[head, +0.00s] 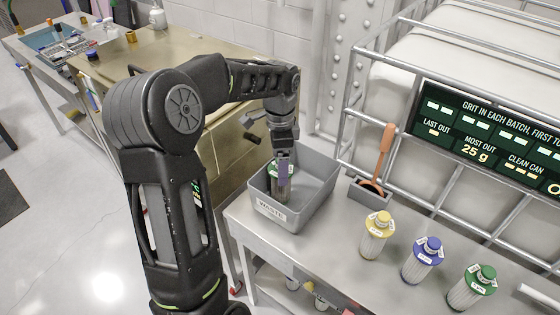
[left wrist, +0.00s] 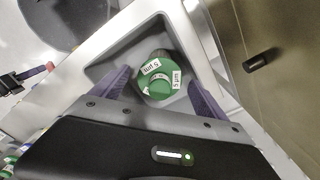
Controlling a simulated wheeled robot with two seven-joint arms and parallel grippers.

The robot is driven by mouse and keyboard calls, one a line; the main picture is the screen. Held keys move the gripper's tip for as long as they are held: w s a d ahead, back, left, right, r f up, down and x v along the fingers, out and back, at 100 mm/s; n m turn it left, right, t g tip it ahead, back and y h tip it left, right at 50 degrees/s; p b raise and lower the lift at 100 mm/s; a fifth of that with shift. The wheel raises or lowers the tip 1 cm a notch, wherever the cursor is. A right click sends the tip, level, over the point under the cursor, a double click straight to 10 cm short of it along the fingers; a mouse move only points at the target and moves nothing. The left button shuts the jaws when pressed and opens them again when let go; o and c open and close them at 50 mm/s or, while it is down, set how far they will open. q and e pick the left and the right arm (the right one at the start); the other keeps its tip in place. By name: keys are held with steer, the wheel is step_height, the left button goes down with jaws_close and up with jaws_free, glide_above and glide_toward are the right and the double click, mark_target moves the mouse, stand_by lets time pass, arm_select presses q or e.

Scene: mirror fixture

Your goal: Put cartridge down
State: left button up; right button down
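A cartridge with a green cap (head: 279,189) is inside the grey bin labelled WASTE (head: 316,211). In the left wrist view the green cap (left wrist: 160,80) with white labels is seen from above, and the cartridge's lower body is mostly hidden. My left gripper (head: 284,168) reaches down into the bin. Its purple fingers (left wrist: 160,97) stand apart, one on each side of the cap, with visible gaps to it. I cannot tell exactly how the cartridge's bottom meets the bin floor. My right gripper is in no view.
Yellow-topped (head: 375,237), blue-topped (head: 422,261) and green-topped (head: 471,289) cartridges stand on the steel table (head: 330,265). An orange-handled tool (head: 384,155) rests in a small grey holder (head: 370,196) beside the bin. A metal cage and dark sign (head: 490,130) stand behind.

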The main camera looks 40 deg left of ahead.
arm_select(q)
steer(key=shift+r, duration=0.2)
step_height(320, 180, up, 12)
steer(key=p, duration=0.1)
stand_by(0.4)
